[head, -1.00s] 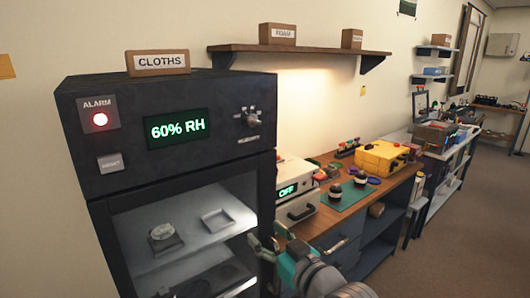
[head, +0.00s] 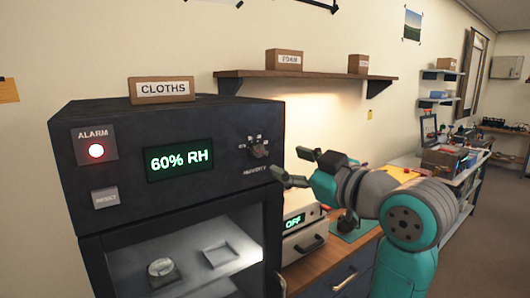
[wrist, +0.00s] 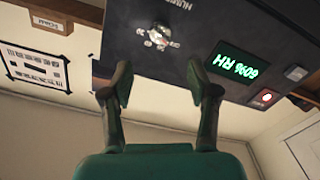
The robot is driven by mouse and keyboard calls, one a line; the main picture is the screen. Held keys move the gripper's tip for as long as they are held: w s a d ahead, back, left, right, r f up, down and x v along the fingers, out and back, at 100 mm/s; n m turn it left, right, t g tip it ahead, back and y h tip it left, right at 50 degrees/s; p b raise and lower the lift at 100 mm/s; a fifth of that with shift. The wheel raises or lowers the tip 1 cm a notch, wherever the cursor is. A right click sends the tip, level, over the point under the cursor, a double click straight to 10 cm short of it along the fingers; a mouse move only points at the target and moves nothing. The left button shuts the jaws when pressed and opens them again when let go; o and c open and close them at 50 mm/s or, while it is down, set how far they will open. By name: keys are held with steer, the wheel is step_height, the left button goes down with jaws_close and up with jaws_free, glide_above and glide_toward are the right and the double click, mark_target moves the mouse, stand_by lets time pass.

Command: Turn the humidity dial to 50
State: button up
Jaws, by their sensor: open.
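The humidity dial (head: 258,150) is a small dark knob with printed marks around it, at the right of the black cabinet's top panel. It also shows upside down in the wrist view (wrist: 158,36), ahead of my fingers. The green display (head: 179,159) reads 60% RH. My gripper (head: 291,168) is open and empty, just right of the dial and apart from it. In the wrist view its two fingers (wrist: 158,75) are spread, with the dial seen between and beyond their tips. The exact dial pointer setting is too small to read.
A lit red alarm light (head: 96,151) and a reset button (head: 105,197) are at the panel's left. A CLOTHS box (head: 162,90) stands on the cabinet (head: 75,240). A shelf (head: 310,75) hangs above the workbench at the right.

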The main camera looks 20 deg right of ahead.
mark_target(263, 152)
steer(key=x, duration=1)
steer(key=shift+f, duration=0.1)
jaws_close()
steer(key=shift+m, duration=0.4)
steer(key=m, duration=0.3)
steer(key=shift+m, duration=0.3)
steer(key=shift+d+m, duration=0.1)
steer(key=shift+m, duration=2.1)
